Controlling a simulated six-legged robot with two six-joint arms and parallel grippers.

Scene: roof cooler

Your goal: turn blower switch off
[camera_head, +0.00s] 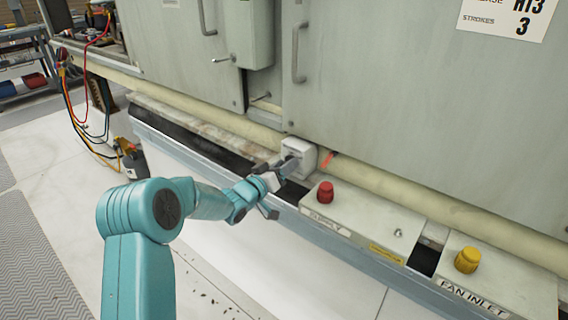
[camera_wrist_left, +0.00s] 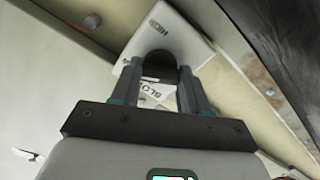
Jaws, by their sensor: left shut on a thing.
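The blower switch is a small pale box (camera_head: 300,154) on the ledge below the cabinet doors, left of the red button. The fingers and palm hide part of the switch face. My right gripper is not in view.
A red button (camera_head: 326,192) sits on the "SUPPLY" box just right of the switch, and a yellow knob (camera_head: 468,260) on the "FAN INLET" box farther right. A pale pipe (camera_head: 380,184) runs behind the ledge. Cabinet doors with handles (camera_head: 297,52) stand above. Hoses hang at left.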

